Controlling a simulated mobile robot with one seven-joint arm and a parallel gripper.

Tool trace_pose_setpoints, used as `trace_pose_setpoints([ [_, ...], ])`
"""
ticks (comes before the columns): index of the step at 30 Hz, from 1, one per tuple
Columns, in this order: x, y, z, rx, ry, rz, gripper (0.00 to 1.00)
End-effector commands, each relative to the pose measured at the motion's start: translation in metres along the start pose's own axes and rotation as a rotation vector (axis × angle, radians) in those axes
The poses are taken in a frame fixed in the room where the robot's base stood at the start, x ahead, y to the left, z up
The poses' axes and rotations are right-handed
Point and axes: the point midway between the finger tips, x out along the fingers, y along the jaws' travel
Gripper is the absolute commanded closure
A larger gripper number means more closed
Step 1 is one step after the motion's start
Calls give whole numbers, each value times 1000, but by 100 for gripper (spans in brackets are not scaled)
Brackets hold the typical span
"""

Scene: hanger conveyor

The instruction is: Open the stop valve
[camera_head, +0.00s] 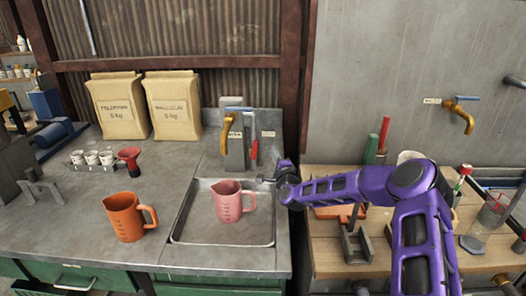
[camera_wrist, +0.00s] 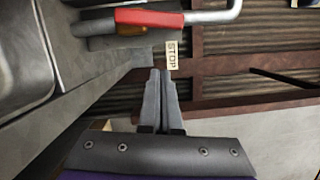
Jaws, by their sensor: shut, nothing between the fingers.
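The stop valve's red lever (camera_head: 253,150) stands upright at the right of the grey tap block behind the sink. In the wrist view the red lever (camera_wrist: 150,17) lies across the top, with a grey metal bar curving up at its right. A STOP label (camera_wrist: 172,55) is on the wall beside it. My gripper (camera_head: 268,180) is near the right rear of the sink, in front of and below the lever. In the wrist view my gripper (camera_wrist: 160,72) has its fingers together and empty, with a gap between the tips and the lever.
A pink measuring jug (camera_head: 229,203) stands in the sink tray (camera_head: 196,237) under the brass spout (camera_head: 227,133). An orange jug (camera_head: 126,217) is on the counter to the left. Two paper sacks (camera_head: 172,107) stand behind. A wooden bench (camera_head: 335,258) is at the right.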

Motion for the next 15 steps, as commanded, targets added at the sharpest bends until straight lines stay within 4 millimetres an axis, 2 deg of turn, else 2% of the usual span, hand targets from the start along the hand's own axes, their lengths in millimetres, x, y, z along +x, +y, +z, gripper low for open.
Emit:
trace_pose_setpoints([
  [1,8,0,1,0,0,-1,100],
  [3,9,-1,16,2,-4,2,100],
  [7,13,-1,30,1,-2,1,100],
  [15,15,0,39,-1,0,0,100],
])
